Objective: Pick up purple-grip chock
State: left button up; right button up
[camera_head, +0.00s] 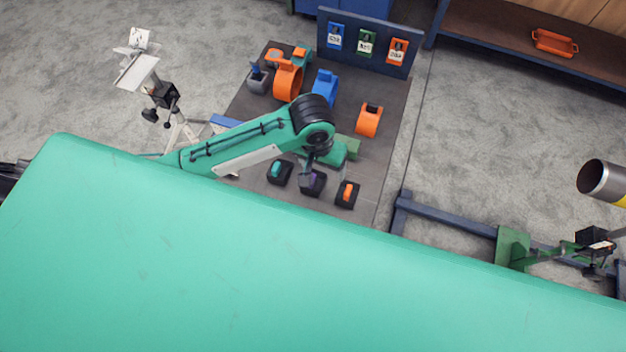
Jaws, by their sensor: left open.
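The purple-grip chock (317,186) is a small dark block on the dark mat, between two similar chocks. Part of it is hidden by my left gripper (308,178), which points down right over it. The gripper is open; I cannot tell whether its fingers are around the grip or touching it. My left arm comes in from the left, above the mat. My right gripper is not in view.
A teal-grip chock (279,173) stands close on the left and an orange-grip chock (347,194) close on the right. Orange clamps (368,120), a blue part (324,84) and a board with tags (389,64) are farther back on the mat (388,150).

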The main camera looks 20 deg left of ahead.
aim_at(314, 175)
pick_arm(q)
jog(key=shift+w+a+r+n+g+y, duration=0.15)
jog(key=shift+w+a+r+n+y, duration=0.15)
jog(key=shift+a, duration=0.25)
jog(key=shift+w+a+r+n+g+y, duration=0.15)
jog(key=shift+w+a+y, duration=0.15)
jog(key=shift+a+y, duration=0.15)
jog(key=shift+a+f, duration=0.2)
notch_tip(314, 175, down, 8)
jog(key=shift+r+p, duration=0.1)
jog(key=shift+p, duration=0.75)
jog(key=f, duration=0.1)
jog(key=f+p, duration=0.2)
jog(key=f, duration=0.1)
jog(key=shift+w+a, duration=0.1)
jog(key=shift+a, duration=0.15)
jog(key=shift+f, duration=0.75)
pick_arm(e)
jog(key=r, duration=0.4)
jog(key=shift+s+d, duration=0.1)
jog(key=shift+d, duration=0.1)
pick_arm(q)
jog(key=shift+c, duration=0.2)
jog(key=c, duration=1.1)
jog(key=shift+c, duration=0.2)
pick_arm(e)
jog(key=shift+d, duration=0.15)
